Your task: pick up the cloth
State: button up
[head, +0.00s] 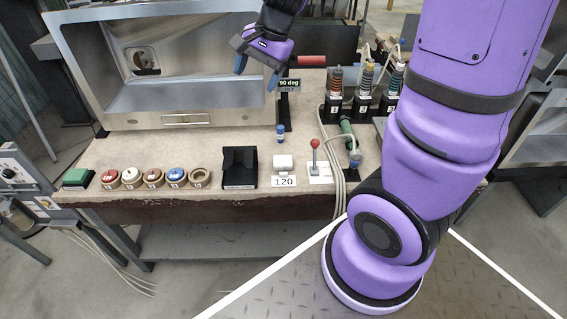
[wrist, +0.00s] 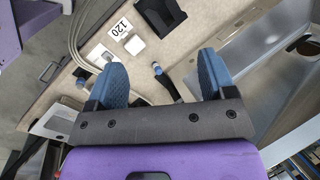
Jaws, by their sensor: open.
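I cannot make out a cloth for certain in either view. A small white block-like object (head: 283,162) lies on the workbench behind a card marked 120 (head: 284,182). It also shows in the wrist view (wrist: 134,44), and I cannot tell whether it is cloth. My gripper (head: 257,74) is raised above the back of the bench, in front of the large metal housing. Its blue fingers are apart with nothing between them, as the wrist view also shows (wrist: 160,72).
A metal housing (head: 170,65) stands at the back left of the beige bench (head: 215,140). A black holder (head: 239,167), several round coloured buttons (head: 131,177) and a red-knobbed lever (head: 315,155) line the front. Coils (head: 335,95) and cables stand at right. The middle bench is fairly clear.

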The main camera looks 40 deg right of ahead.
jog(key=w+d+f+m+g+h, duration=0.1)
jog(key=w+d+f+m, duration=0.15)
jog(key=f, duration=0.45)
jog(key=w+d+f+m, duration=0.2)
jog(key=w+f+m, duration=0.2)
jog(key=f, duration=0.3)
jog(key=m+g+h, duration=0.1)
jog(key=m+h, duration=0.1)
jog(key=m, duration=0.5)
send_near(283, 160)
jog(key=shift+w+a, duration=0.2)
jog(key=shift+w, duration=0.1)
notch_tip(283, 160, down, 10)
jog(key=shift+s+f, duration=0.1)
jog(key=shift+f, duration=0.1)
jog(key=c, duration=0.7)
jog(key=shift+r, duration=0.15)
notch_tip(283, 160, up, 10)
jog(key=shift+f, duration=0.15)
